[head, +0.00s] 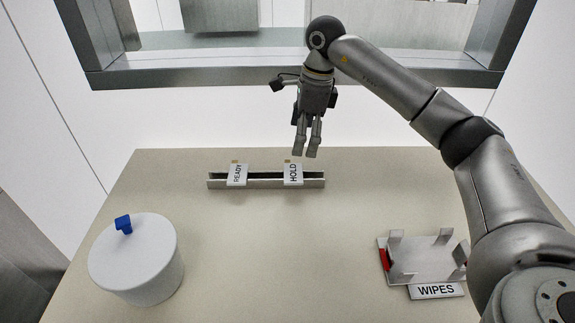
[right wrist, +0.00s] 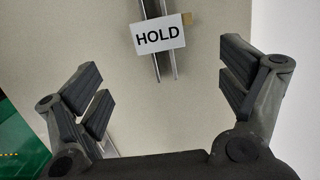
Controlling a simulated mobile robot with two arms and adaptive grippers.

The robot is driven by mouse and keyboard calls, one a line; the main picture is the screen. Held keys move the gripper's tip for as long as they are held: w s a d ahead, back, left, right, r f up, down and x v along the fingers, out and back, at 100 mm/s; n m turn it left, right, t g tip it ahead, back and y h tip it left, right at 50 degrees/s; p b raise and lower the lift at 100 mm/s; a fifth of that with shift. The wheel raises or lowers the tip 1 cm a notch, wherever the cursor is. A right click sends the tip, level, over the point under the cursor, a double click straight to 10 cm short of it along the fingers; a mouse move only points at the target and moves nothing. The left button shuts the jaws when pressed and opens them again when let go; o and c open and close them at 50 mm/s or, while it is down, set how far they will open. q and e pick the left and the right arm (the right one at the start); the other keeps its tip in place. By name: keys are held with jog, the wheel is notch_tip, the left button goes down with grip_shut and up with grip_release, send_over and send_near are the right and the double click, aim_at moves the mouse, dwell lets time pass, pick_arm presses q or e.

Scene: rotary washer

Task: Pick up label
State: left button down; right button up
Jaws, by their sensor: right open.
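Two white labels stand in a grey metal rail (head: 265,183) at the back of the table. The READY label (head: 237,175) is at the rail's left. The HOLD label (head: 293,174) is right of its middle, with a small tan tab at its top. In the right wrist view, the HOLD label (right wrist: 160,35) lies ahead between my fingers' directions, apart from them. My right gripper (head: 306,154) is open and empty, just above and behind the HOLD label in the head view. It also shows in the right wrist view (right wrist: 165,95). My left gripper is not in view.
A white round container (head: 140,268) with a blue knob stands at the front left. A metal holder (head: 425,262) with a WIPES sign (head: 436,291) is at the front right. A grey-framed opening (head: 290,75) is behind the table. The table's middle is clear.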

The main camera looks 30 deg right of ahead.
aim_at(293, 173)
jog(key=f, duration=0.3)
jog(key=shift+s+a+f+p, duration=0.1)
jog(key=shift+a+f+p, duration=0.15)
jog(key=shift+f+p, duration=0.1)
jog(key=shift+f, duration=0.25)
jog(key=f, duration=0.1)
jog(key=f+p, duration=0.1)
jog(key=a+f+p, duration=0.1)
jog(key=f, duration=0.1)
jog(key=shift+w, duration=0.25)
jog(key=shift+w+a+f, duration=0.1)
jog(key=shift+f, duration=0.45)
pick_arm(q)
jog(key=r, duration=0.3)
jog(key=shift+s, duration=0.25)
pick_arm(e)
jog(key=c, duration=0.8)
